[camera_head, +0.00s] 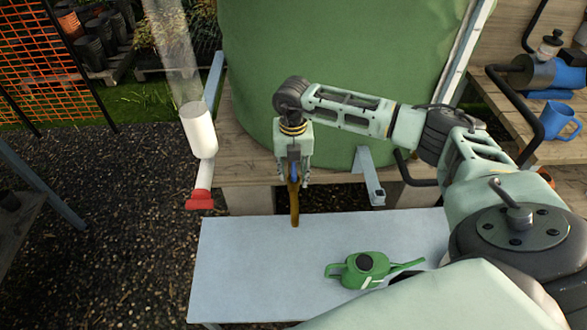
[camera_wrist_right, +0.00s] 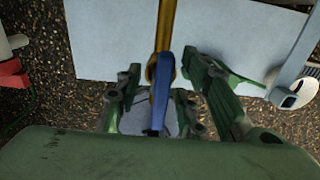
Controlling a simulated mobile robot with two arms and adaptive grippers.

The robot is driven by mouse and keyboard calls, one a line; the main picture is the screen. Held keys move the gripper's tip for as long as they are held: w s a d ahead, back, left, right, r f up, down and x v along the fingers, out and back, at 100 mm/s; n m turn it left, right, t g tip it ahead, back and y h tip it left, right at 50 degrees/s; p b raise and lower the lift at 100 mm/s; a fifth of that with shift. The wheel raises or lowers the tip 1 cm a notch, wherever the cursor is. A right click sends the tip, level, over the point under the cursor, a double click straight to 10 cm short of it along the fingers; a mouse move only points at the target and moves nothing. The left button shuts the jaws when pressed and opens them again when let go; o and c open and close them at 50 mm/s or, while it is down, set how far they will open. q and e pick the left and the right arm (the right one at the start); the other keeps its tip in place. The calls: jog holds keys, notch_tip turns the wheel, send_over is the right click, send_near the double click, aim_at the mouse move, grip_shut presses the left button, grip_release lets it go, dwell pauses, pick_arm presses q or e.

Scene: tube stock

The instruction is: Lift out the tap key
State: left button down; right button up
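The tap key (camera_head: 295,205) is a thin brass-coloured rod with a blue grip part. In the head view it hangs upright below my right gripper (camera_head: 293,178), in front of the wooden deck, its lower end over the pale table. In the right wrist view the blue part (camera_wrist_right: 161,90) lies between the two fingers of my right gripper (camera_wrist_right: 163,65), and the brass rod runs out of the top of the picture. My right gripper is shut on the tap key, though the contact itself is hard to see. My left gripper is not in view.
A green watering can (camera_head: 362,271) stands on the pale table (camera_head: 240,275). A clear tube (camera_head: 172,45) with a white cylinder (camera_head: 198,130) and a red end piece (camera_head: 200,199) stands at left. A large green tank (camera_head: 330,50) rises behind my right arm.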

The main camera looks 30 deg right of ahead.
grip_shut()
dwell(0.3)
dwell(0.3)
